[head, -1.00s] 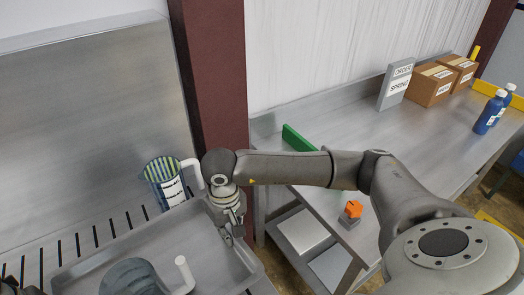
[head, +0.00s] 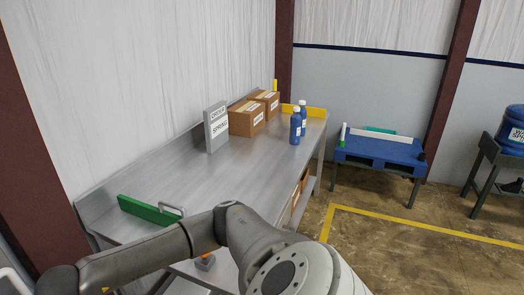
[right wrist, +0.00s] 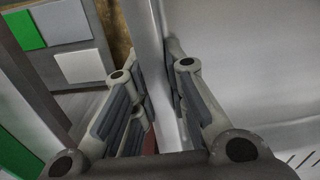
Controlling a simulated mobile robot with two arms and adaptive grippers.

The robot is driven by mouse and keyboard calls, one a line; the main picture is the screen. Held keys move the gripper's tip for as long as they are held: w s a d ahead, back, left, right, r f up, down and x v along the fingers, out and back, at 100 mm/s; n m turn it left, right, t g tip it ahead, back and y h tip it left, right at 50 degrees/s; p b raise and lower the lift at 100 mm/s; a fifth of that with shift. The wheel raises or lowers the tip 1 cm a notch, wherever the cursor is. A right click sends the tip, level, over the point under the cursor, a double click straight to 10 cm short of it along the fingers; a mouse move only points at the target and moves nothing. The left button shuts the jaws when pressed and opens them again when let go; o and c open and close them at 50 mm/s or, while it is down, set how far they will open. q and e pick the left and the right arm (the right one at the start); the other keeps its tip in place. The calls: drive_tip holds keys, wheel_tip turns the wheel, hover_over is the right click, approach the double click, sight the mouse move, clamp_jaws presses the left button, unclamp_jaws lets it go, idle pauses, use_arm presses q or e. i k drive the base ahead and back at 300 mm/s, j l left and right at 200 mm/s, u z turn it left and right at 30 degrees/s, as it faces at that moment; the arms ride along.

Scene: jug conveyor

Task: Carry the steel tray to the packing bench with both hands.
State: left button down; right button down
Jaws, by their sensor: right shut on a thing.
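The steel tray (right wrist: 245,60) fills the right side of the right wrist view as a smooth grey wall and floor. My right gripper (right wrist: 158,75) is shut on the tray's edge, with one finger on each side of it. The packing bench (head: 175,182) is a long steel bench in the head view, running from the lower left to the middle. My right arm crosses in front of its near end. In the head view the tray cannot be made out, and my right gripper is outside the picture. My left gripper shows in neither current view.
The bench bears a green strip (head: 152,211), a grey sign (head: 217,128), cardboard boxes (head: 247,118), blue bottles (head: 296,127) and a yellow end strip (head: 311,111). Its middle top is clear. A blue table (head: 381,155) stands behind open floor marked by a yellow line (head: 420,228).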

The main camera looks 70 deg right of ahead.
sight(240, 194)
drive_tip(key=k+z, duration=0.45)
drive_tip(key=i+z, duration=0.1)
drive_tip(key=z, duration=2.55)
drive_tip(key=i+l+z, duration=0.1)
drive_tip(key=i+z, duration=0.35)
drive_tip(key=i+l+u, duration=0.1)
drive_tip(key=i+u, duration=0.15)
drive_tip(key=i, duration=0.55)
drive_tip(key=i+u, duration=0.9)
drive_tip(key=u, duration=0.35)
drive_tip(key=i+u, duration=0.15)
drive_tip(key=u, duration=0.3)
